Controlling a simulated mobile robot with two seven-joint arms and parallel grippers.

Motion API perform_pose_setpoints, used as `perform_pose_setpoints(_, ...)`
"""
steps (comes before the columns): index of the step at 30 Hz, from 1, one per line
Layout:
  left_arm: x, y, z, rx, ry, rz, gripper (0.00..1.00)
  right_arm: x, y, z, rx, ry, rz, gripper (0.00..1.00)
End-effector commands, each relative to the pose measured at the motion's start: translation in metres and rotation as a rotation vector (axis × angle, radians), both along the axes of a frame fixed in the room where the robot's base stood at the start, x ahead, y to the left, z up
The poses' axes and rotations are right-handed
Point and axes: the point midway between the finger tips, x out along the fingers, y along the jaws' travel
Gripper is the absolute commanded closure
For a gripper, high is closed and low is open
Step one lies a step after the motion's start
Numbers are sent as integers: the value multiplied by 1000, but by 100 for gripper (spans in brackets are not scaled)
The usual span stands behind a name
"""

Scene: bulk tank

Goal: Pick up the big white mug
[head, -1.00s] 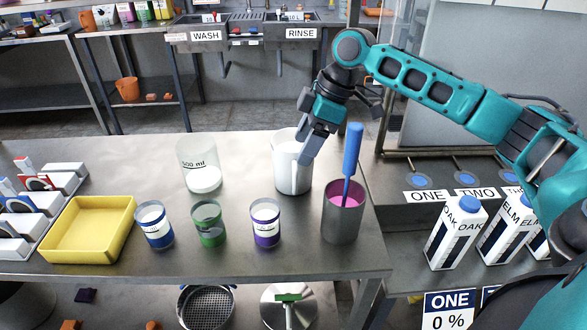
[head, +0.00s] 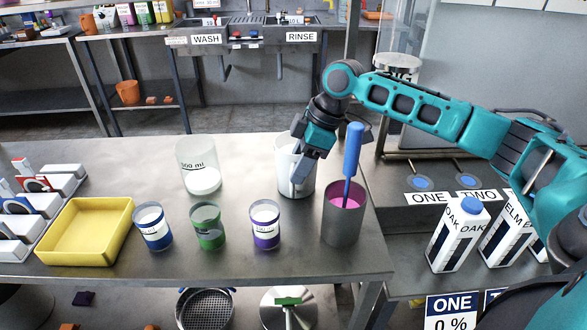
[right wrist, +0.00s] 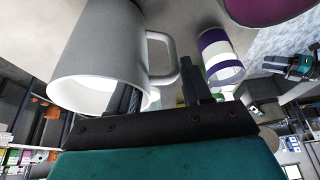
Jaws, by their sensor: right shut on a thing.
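The big white mug (head: 287,155) stands upright on the steel table, behind the purple-banded cup and the grey beaker. It also shows large in the right wrist view (right wrist: 95,50), with its handle (right wrist: 165,42) on the right side. My right gripper (head: 299,178) is at the mug's front, over the handle. The fingers hide part of the handle. A small teal and dark part at the right wrist view's right edge looks like my left gripper (right wrist: 290,66); its jaws are unclear.
The grey beaker (head: 341,222) with pink contents and a blue-handled tool stands close on the right. A purple-banded cup (head: 265,236), green cup (head: 208,238), blue cup (head: 153,240) and yellow tray (head: 70,255) line the front. A clear 500 ml beaker (head: 196,160) stands left.

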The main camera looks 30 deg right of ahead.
Motion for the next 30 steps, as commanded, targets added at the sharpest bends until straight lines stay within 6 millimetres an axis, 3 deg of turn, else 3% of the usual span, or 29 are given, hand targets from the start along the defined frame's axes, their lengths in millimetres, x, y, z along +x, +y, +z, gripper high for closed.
perform_pose_setpoints(2,0,0,0,0,1,0,57,0,0,0,0,0,1,67)
perform_pose_setpoints(12,-1,1,-1,2,2,0,57,0,0,0,1,-1,1,99)
perform_pose_setpoints(30,-1,1,-1,1,4,1,57,1,0,4,1,-8,1,100)
